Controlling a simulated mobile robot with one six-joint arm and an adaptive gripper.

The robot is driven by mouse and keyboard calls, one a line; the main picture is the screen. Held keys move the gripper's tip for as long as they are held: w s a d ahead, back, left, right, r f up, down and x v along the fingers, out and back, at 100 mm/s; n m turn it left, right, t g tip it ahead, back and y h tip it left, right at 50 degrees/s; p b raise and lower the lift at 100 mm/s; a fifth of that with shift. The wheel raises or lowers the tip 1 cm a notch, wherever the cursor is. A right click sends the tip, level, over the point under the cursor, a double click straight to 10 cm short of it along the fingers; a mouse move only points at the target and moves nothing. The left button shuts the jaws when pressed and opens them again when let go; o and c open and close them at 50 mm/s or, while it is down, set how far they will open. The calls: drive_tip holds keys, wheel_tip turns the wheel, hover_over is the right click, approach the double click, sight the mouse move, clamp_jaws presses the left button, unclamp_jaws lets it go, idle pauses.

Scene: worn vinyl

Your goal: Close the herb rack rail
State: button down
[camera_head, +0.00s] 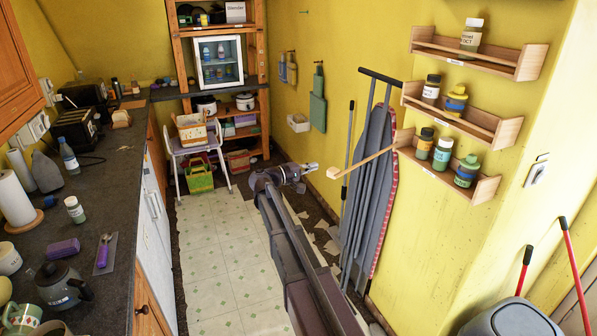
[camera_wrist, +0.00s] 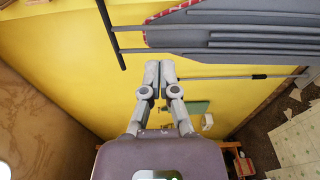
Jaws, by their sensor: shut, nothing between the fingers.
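The herb rack is a set of wooden wall shelves at the right in the head view. The lowest shelf (camera_head: 486,189) holds several jars, and its front rail (camera_head: 362,160) is swung out to the left, away from the shelf front. The rail ends in a small knob (camera_head: 333,173). My gripper (camera_head: 314,167) is just left of that knob in the picture, with a small gap between them; the depth between them is unclear. Its fingers are together and empty in the wrist view (camera_wrist: 159,66). I cannot make out the rail in the wrist view.
A folded ironing board (camera_head: 370,185) and a pole (camera_head: 348,150) lean on the wall beneath the rail. The middle shelf (camera_head: 507,131) and top shelf (camera_head: 527,65) have their rails across the front. A grey bin (camera_head: 512,318) stands lower right. The tiled floor (camera_head: 215,260) is clear.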

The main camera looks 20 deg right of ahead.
drive_tip(key=s+d, duration=0.1)
drive_tip(key=s, duration=0.1)
drive_tip(key=s+d, duration=0.1)
drive_tip(key=shift+s, duration=0.35)
